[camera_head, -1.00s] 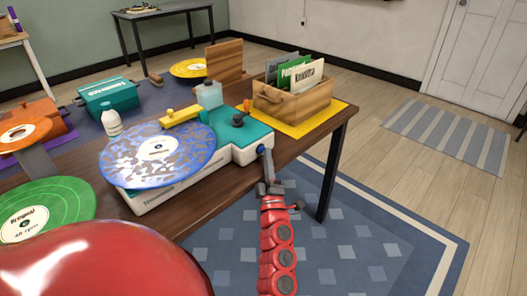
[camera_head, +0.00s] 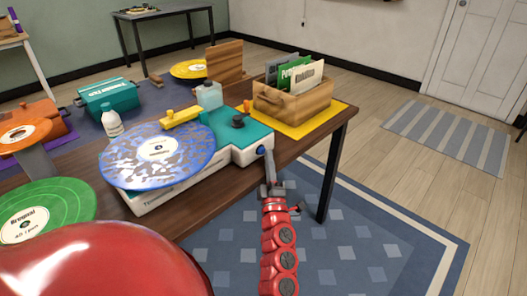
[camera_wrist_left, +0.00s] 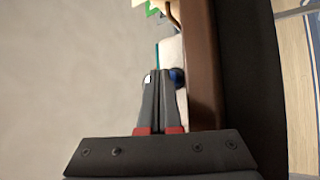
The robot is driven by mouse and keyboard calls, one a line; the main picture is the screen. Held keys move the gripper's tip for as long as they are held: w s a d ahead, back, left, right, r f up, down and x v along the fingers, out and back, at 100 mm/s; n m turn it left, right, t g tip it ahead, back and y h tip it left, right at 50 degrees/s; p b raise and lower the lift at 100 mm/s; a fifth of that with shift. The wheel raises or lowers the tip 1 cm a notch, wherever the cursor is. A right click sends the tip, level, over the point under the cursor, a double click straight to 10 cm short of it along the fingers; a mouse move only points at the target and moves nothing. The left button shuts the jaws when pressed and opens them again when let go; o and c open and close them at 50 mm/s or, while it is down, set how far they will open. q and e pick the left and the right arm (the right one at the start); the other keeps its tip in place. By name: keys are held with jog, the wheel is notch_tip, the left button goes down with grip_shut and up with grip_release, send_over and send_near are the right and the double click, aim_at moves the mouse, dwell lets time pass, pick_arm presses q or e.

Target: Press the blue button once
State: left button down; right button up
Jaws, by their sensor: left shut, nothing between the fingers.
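The blue button (camera_head: 260,150) is on the front side of the white and teal record player (camera_head: 238,157), near its right corner. A blue speckled record (camera_head: 160,155) lies on the player. My left gripper (camera_head: 269,155) is shut and empty, with its fingertips just right of the button in the head view. I cannot tell whether they touch it. My right gripper is not in view.
A wooden crate of records (camera_head: 292,103) stands on a yellow mat (camera_head: 333,115) behind the player. A white bottle (camera_head: 112,124) and a green record (camera_head: 50,207) are to the left. The table (camera_head: 205,203) ends just in front of the player; open floor lies right.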

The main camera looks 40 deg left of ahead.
pick_arm(q)
jog(key=shift+d, duration=0.45)
jog(key=shift+s+d+p, duration=0.15)
jog(key=shift+d+p, duration=0.2)
jog(key=shift+d, duration=0.9)
jog(key=shift+s+d+p, duration=0.1)
jog(key=shift+d+p, duration=0.25)
jog(key=shift+d, duration=0.85)
